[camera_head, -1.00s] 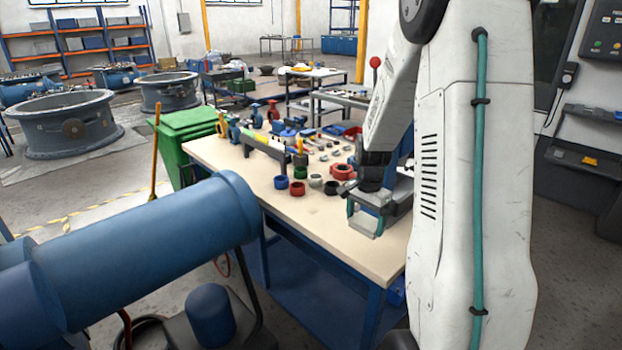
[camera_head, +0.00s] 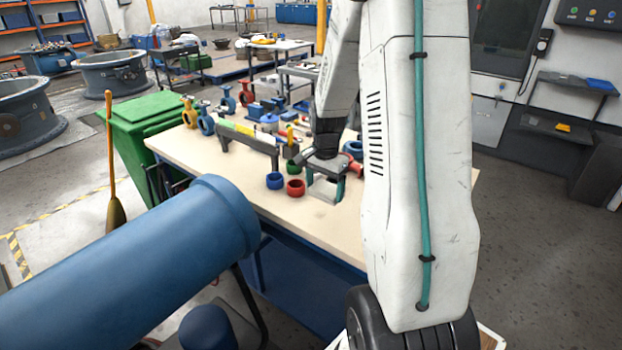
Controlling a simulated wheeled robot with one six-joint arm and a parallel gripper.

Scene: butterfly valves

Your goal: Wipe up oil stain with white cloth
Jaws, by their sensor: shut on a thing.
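My gripper (camera_head: 326,194) hangs low over the front part of the wooden workbench (camera_head: 240,195), just right of a red ring. Its teal fingers are shut on a small pale thing, which looks like the white cloth (camera_head: 325,189); it is too small to be sure. I cannot tell whether it touches the bench top. No oil stain can be made out on the bench, and my arm hides part of the bench's right side.
A blue ring (camera_head: 275,180) and the red ring (camera_head: 296,188) stand left of the gripper. A dark valve rack (camera_head: 248,142) and several small valves are behind. A green bin (camera_head: 145,125) and a broom (camera_head: 115,213) stand left. The bench's front left top is clear.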

